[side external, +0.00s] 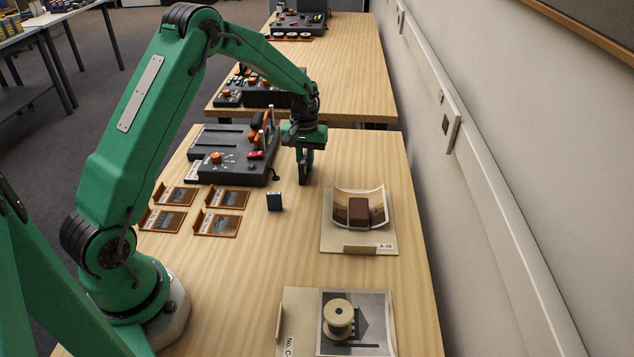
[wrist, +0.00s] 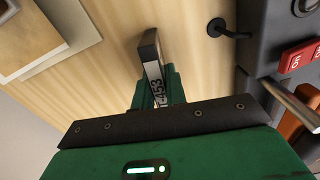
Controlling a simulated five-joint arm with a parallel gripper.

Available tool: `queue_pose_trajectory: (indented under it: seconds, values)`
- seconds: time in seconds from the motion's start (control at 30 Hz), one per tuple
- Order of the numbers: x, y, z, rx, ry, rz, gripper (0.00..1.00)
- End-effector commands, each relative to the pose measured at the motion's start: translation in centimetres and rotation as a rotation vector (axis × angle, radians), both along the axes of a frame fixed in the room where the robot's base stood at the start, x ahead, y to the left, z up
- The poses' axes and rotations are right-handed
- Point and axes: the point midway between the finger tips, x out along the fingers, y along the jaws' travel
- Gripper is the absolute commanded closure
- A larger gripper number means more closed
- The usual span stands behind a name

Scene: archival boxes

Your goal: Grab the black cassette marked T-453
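The black cassette (wrist: 148,47) stands on edge between the green fingers of my gripper (wrist: 157,90). Its white label reads T-453 in the wrist view. The fingers lie close against both sides of it. In the side view my gripper (side external: 304,160) points down over the far part of the near table, with the dark cassette (side external: 303,172) between its fingers. The cassette's lower edge is at or just above the wood; I cannot tell which.
A dark control console (side external: 232,155) with orange knobs stands close left of my gripper. Several orange-brown trays (side external: 228,197) lie left. A folder (side external: 340,246) with a brown block (side external: 358,211) and a spool (side external: 339,318) are right and front.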

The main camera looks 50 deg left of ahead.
Motion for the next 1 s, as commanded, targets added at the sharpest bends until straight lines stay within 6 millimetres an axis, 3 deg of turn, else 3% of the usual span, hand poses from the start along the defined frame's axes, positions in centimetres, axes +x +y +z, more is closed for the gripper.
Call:
queue_pose_trajectory:
  seconds: [0.53, 0.83, 1.0]
  values:
    - [0.1, 0.0, 0.7, 0.0, -0.002, 0.0, 1.0]
    - [0.1, 0.0, 4.2, 0.001, -0.004, 0.0, 1.0]
    - [-0.7, -2.8, 5.9, 0.001, -0.003, -0.004, 1.0]
